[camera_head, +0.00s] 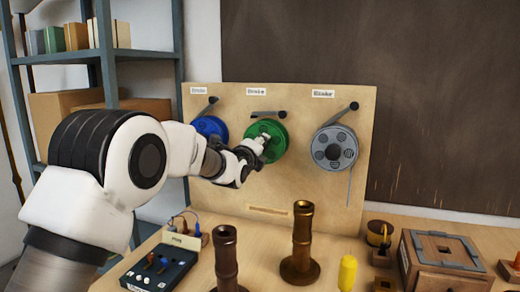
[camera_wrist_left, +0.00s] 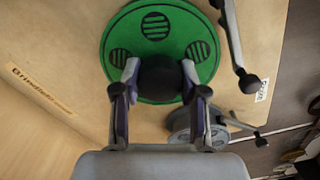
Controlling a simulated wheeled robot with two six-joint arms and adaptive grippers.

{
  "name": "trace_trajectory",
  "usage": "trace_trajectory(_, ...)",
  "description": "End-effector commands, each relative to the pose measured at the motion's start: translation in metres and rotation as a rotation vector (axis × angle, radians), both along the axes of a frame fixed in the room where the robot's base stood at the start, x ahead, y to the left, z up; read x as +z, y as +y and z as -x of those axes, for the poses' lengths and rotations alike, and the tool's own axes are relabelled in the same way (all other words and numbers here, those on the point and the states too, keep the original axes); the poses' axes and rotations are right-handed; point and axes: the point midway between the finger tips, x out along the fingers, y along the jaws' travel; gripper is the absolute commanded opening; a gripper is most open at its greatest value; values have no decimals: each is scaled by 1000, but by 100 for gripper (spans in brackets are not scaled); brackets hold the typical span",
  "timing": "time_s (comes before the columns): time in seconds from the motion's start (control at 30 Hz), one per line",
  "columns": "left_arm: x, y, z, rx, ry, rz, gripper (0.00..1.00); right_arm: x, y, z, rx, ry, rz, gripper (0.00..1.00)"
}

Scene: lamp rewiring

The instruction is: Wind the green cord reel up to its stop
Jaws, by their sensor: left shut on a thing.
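The green cord reel (camera_head: 275,138) is mounted in the middle of an upright wooden board, and fills the top of the left wrist view (camera_wrist_left: 125,35) with slotted round patches on its face. My left gripper (camera_head: 257,150) reaches it from the left and covers its lower left part. In the left wrist view the two fingers (camera_wrist_left: 160,76) are shut on a dark round knob (camera_wrist_left: 160,80) on the reel's front. A dark lever (camera_head: 266,114) sits above the reel and also shows in the left wrist view (camera_wrist_left: 238,50). My right gripper is not in view.
A blue reel (camera_head: 211,127) and a grey reel (camera_head: 334,149) flank the green one on the board (camera_head: 300,195). On the bench stand two bronze posts (camera_head: 302,240), a yellow-handled tool (camera_head: 347,272), a black switch box (camera_head: 160,269) and a wooden box (camera_head: 440,250).

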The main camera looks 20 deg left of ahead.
Motion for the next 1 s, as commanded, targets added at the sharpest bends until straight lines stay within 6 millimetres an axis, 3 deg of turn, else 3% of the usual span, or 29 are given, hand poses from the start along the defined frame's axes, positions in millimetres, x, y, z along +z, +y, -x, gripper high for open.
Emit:
trace_trajectory(0.47,7,1,0,0,-14,-19,7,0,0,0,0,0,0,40)
trace_trajectory(0.5,7,0,0,0,-14,-19,45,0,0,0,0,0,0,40)
trace_trajectory(0.57,7,0,0,1,-13,-19,67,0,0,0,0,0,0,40)
trace_trajectory(0.87,3,0,0,0,-6,-19,68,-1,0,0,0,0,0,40)
trace_trajectory(1.0,3,1,11,0,-5,-19,68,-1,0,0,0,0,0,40)
